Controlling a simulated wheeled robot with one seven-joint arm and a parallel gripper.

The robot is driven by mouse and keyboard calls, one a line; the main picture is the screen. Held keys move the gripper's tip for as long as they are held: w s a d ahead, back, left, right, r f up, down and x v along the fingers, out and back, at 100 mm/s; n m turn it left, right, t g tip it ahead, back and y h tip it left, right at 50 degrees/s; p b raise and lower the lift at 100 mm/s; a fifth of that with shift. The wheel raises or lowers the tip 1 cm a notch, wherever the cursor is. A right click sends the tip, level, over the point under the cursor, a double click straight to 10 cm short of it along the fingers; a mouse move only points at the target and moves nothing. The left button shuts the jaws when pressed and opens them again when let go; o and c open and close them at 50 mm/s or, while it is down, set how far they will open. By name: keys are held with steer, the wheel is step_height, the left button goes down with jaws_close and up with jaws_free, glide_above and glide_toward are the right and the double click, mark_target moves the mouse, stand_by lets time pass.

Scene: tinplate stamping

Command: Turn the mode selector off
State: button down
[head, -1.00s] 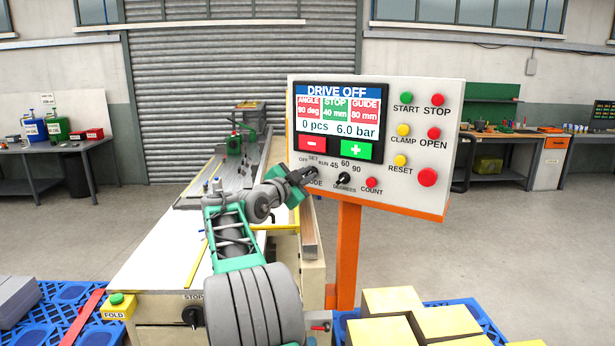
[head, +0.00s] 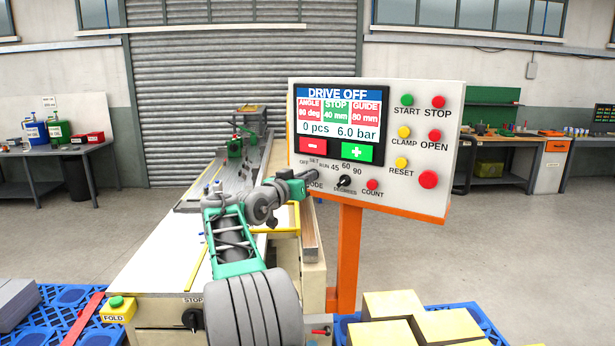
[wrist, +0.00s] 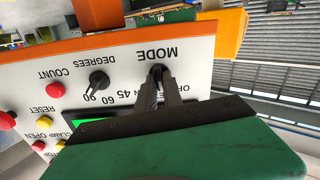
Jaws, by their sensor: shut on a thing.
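The mode selector (wrist: 157,70) is a small dark knob on the white control panel, by the MODE label, which appears upside down in the wrist view. My gripper (wrist: 161,84) is shut on this knob, its two dark fingers on either side of it. In the head view my gripper (head: 314,174) reaches the panel's lower left corner and hides the knob and part of the MODE label. OFF, SET and RUN are printed above it. I cannot tell which mark the knob points to. The panel screen (head: 337,124) reads DRIVE OFF.
The black DEGREES selector (head: 343,181) is close to the right of my gripper, then the red COUNT button (head: 372,184). More coloured buttons fill the panel's right side. An orange post (head: 348,255) holds the panel. Yellow-topped blocks (head: 390,304) stand on a blue pallet in front.

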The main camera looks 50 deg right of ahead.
steer(key=shift+w+n+p, duration=0.15)
steer(key=shift+n+p, duration=1.3)
steer(key=shift+n, duration=2.35)
steer(key=shift+f, duration=0.1)
steer(key=c, duration=1.5)
jaws_free()
steer(key=shift+a, duration=0.15)
